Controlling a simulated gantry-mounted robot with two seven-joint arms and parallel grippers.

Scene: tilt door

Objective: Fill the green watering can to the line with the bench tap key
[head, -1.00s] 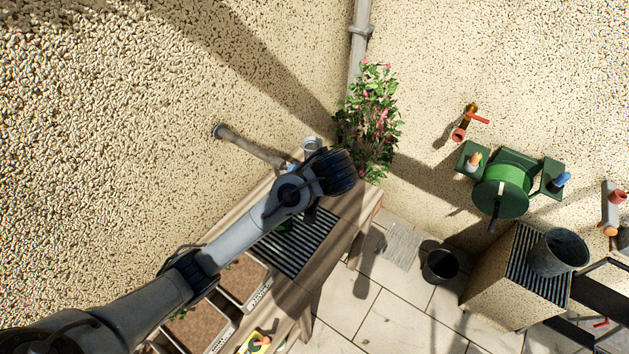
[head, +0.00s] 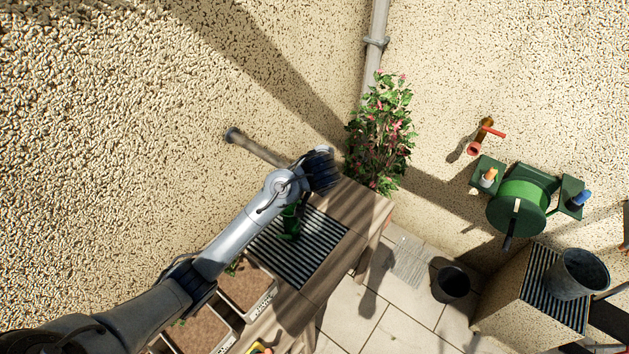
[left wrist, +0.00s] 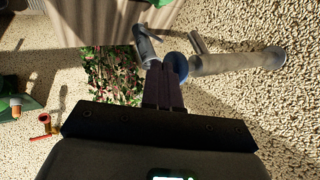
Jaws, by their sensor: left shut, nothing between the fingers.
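The green watering can (head: 290,222) stands on the slatted grate of the bench, partly hidden by my left arm. The bench tap's pipe (head: 255,149) comes out of the wall above it and also shows in the left wrist view (left wrist: 240,61). A blue collar (left wrist: 177,67) sits at the pipe's end, with a grey metal piece (left wrist: 147,46) beside it. I cannot tell whether that piece is the key. My left gripper (left wrist: 163,66) is shut and empty, its tips close to the collar; contact is unclear. The can's fill line is not visible. My right gripper is out of view.
A flowering plant (head: 381,135) stands in the corner just beyond my left wrist. Planter boxes (head: 243,294) occupy the near bench. A green hose reel (head: 519,206) and red-handled tap (head: 484,136) are on the right wall. A black bucket (head: 451,283) stands on the paving.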

